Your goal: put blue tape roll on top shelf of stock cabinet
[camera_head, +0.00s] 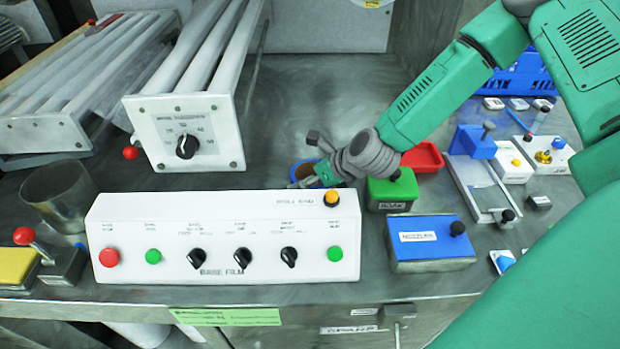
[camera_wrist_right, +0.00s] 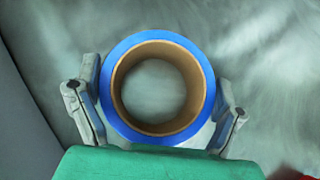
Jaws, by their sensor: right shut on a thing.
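The blue tape roll (camera_head: 296,168) is a blue ring with a brown cardboard core, behind the white control box. It shows nearly whole in the right wrist view (camera_wrist_right: 206,78), with the grey bench top visible through its core. My right gripper (camera_head: 318,170) is shut on the roll, one finger on each side of its outer edge; in the head view the gripper partly hides the roll. I cannot tell whether the roll touches the bench. No stock cabinet or shelf can be made out. My left gripper is not in view.
The white control box (camera_head: 215,235) stands in front of the roll. A green box (camera_head: 392,190), a red tray (camera_head: 424,157) and a blue nozzle box (camera_head: 430,240) lie to the right. A white roller unit (camera_head: 186,137) stands left. The bench behind the roll is clear.

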